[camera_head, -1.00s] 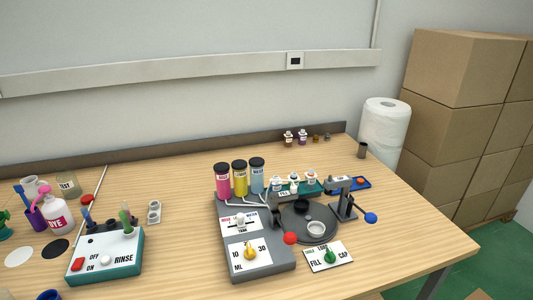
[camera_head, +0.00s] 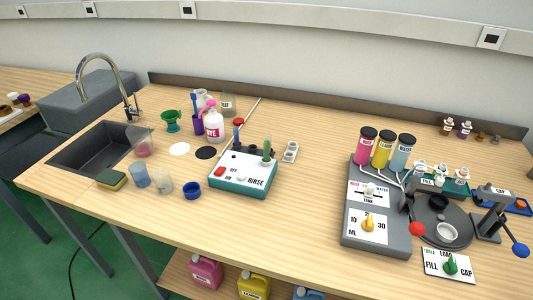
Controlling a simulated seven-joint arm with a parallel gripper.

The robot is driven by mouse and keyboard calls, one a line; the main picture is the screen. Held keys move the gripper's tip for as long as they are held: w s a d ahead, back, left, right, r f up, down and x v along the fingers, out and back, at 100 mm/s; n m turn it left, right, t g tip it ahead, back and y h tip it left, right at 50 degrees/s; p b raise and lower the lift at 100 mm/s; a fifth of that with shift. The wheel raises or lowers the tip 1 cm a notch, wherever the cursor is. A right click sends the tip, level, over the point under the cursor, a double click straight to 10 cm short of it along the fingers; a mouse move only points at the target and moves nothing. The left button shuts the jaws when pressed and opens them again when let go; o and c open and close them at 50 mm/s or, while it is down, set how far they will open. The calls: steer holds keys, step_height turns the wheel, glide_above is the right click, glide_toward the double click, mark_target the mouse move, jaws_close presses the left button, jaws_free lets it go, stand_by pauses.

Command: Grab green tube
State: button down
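A slim green tube (camera_head: 267,149) stands upright in the right back part of the teal and white rinse box (camera_head: 244,188). The lower end of the green tube is hidden in the box. My gripper is not in view.
A white two-hole holder (camera_head: 290,152) is right of the rinse box. A white dye bottle (camera_head: 213,122), purple cup (camera_head: 197,123) and green funnel (camera_head: 171,121) stand behind left. A blue ring-shaped cup (camera_head: 192,190) is at front left. The filling machine (camera_head: 379,238) stands right, with clear table between.

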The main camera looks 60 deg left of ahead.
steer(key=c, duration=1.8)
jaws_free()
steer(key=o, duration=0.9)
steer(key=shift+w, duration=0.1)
